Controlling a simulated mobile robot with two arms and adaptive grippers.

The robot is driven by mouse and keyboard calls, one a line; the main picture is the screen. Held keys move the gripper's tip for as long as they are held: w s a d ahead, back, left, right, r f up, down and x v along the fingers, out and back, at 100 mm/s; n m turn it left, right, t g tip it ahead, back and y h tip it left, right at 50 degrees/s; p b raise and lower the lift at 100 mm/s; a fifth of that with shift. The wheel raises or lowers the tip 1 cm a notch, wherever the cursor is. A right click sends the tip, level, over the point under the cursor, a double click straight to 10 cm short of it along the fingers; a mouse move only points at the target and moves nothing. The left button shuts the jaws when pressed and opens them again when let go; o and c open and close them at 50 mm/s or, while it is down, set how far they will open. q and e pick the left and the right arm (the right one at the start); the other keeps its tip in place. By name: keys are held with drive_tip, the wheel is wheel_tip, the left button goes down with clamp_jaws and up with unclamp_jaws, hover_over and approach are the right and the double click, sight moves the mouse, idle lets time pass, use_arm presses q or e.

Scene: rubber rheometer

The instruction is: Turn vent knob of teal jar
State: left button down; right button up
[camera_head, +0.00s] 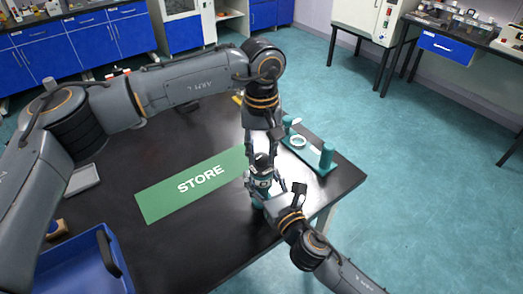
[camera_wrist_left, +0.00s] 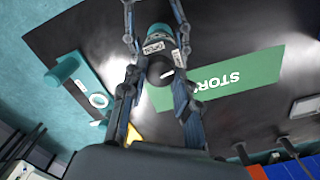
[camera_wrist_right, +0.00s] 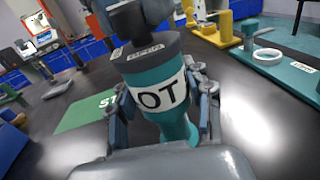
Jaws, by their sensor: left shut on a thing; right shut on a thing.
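The teal jar (camera_head: 259,196) is upright near the table's right edge, beside the green STORE mat (camera_head: 190,188). In the right wrist view the jar (camera_wrist_right: 155,85) has a white label and a grey lid with a small tag. My right gripper (camera_head: 277,196) is shut on the jar's body from the side. My left gripper (camera_head: 262,158) comes from above and is shut on the dark vent knob (camera_wrist_left: 160,72) on top of the lid. Its fingers partly hide the knob. I cannot tell whether the jar's base touches the table.
A teal stand (camera_head: 319,158) with posts and a white ring (camera_head: 298,141) is at the table's right corner. A blue bin (camera_head: 80,268) and a grey tray (camera_head: 83,179) are at the left. The black table beyond the mat's near edge is clear.

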sight(261, 156)
use_arm(q)
drive_tip(key=shift+m, duration=0.8)
drive_tip(key=c, duration=1)
unclamp_jaws()
wheel_tip(261, 156, up, 12)
